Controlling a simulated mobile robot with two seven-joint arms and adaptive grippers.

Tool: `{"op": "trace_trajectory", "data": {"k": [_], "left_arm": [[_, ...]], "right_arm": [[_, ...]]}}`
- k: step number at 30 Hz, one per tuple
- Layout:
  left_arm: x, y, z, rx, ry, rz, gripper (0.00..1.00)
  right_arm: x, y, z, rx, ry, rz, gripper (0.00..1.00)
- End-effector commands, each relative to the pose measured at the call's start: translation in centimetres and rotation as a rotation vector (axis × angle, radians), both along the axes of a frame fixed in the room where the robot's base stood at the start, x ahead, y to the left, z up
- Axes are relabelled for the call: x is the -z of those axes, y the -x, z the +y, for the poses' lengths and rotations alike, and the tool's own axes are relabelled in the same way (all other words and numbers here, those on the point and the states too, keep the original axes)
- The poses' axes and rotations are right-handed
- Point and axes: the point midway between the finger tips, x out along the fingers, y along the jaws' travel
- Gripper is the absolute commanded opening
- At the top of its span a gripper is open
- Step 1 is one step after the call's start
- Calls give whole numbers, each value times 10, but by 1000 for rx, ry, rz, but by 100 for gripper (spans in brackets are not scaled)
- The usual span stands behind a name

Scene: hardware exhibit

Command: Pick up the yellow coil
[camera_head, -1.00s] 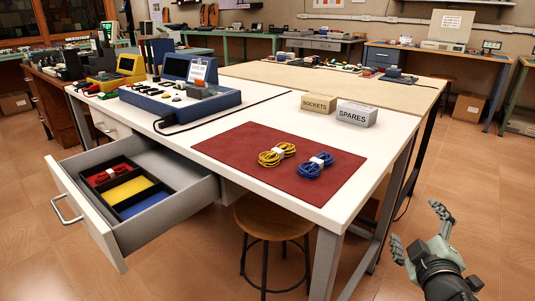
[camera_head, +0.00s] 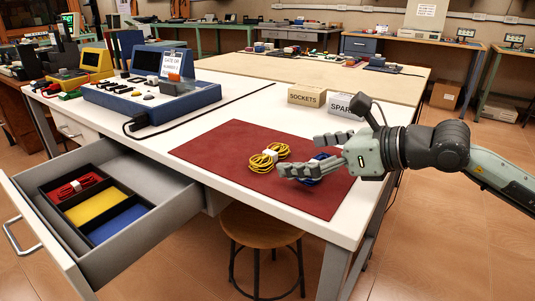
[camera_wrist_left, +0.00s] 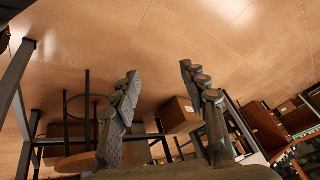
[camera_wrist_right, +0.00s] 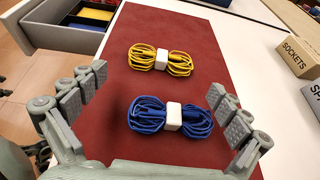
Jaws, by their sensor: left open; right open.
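The yellow coil (camera_head: 268,157), bound with a white band, lies on the red mat (camera_head: 222,142). It also shows in the right wrist view (camera_wrist_right: 160,60), beyond the blue coil. The blue coil (camera_head: 318,172) lies just right of it on the mat, partly hidden by my right gripper in the head view. My right gripper (camera_head: 310,155) is open and empty above the blue coil, its fingers pointing left toward the yellow coil. In the right wrist view the blue coil (camera_wrist_right: 168,116) sits between the open fingers. My left gripper (camera_wrist_left: 158,90) is open and empty, with floor and stool legs beyond it.
An open drawer (camera_head: 150,185) at the left holds a tray with a red coil (camera_head: 75,187) and yellow and blue compartments. SOCKETS (camera_head: 306,96) and SPARES (camera_head: 343,104) boxes stand behind the mat. A blue instrument (camera_head: 150,98) stands at the back left. A stool (camera_head: 262,226) is below.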

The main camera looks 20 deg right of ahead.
Motion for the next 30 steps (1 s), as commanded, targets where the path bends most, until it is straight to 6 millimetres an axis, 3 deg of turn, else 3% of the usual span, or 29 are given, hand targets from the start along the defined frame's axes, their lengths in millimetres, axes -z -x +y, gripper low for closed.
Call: {"op": "trace_trajectory", "data": {"k": [10,18,27,30], "left_arm": [[6,28,20,-49,-36,133,44],[30,19,19,-44,-25,145,44],[33,18,19,-42,-24,143,44],[33,18,19,-42,-24,143,44]], "right_arm": [[2,-17,11,-1,-4,-3,100],[14,-44,27,-1,-5,-3,100],[19,-46,29,-1,-2,0,100],[19,-46,29,-1,-2,0,88]]}}
